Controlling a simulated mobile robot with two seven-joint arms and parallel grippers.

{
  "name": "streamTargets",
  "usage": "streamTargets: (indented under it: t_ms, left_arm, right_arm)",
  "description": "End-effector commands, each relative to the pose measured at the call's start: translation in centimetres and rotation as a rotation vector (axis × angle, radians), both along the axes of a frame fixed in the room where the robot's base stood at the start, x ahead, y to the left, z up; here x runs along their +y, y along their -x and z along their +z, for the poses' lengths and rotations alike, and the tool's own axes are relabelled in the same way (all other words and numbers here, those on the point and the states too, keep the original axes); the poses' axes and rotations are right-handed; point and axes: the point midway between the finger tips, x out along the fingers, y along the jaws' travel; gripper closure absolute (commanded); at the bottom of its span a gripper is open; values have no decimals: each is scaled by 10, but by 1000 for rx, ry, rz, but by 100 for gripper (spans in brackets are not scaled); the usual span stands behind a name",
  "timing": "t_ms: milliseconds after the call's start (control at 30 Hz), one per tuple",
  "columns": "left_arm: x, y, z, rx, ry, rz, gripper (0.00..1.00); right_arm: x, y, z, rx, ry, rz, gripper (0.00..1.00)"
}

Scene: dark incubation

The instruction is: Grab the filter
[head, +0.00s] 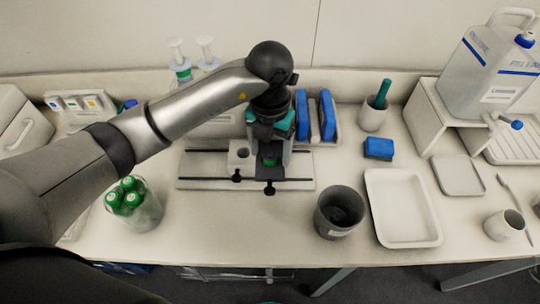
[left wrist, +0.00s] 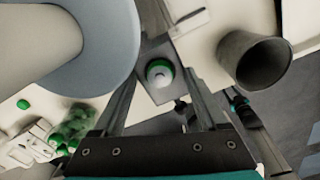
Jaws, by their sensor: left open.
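A small round white piece with a green ring, which I take to be the filter (left wrist: 160,73), sits in a grey square holder below my left gripper. In the head view only a bit of its green (head: 269,160) shows under the gripper. My left gripper (head: 270,150) points down over the holder, with its fingers apart. In the left wrist view the two fingers (left wrist: 160,85) stand on either side of the piece, with space between. I cannot tell whether the fingertips are level with it.
The holder stands on a pale plate (head: 205,170) with dark rails and black knobs. A dark grey cup (head: 322,222), a white tray (head: 402,215) and a blue sponge (head: 378,148) are to its right. A clear beaker with green-capped tubes (head: 146,212) is to its left.

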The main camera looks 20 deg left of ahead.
Motion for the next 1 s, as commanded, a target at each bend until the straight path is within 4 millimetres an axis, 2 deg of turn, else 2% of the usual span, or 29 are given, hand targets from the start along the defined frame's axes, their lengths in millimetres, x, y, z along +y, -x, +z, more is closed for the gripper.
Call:
streamTargets:
  t_ms: [133, 800, 1000]
  left_arm:
    - [0, 0, 0, 0, 0, 0, 26]
    - [0, 0, 0, 0, 0, 0, 100]
    - [0, 0, 0, 0, 0, 0, 100]
  right_arm:
    - [0, 0, 0, 0, 0, 0, 50]
    - [0, -1, 0, -1, 0, 0, 50]
    - [0, -1, 0, -1, 0, 0, 50]
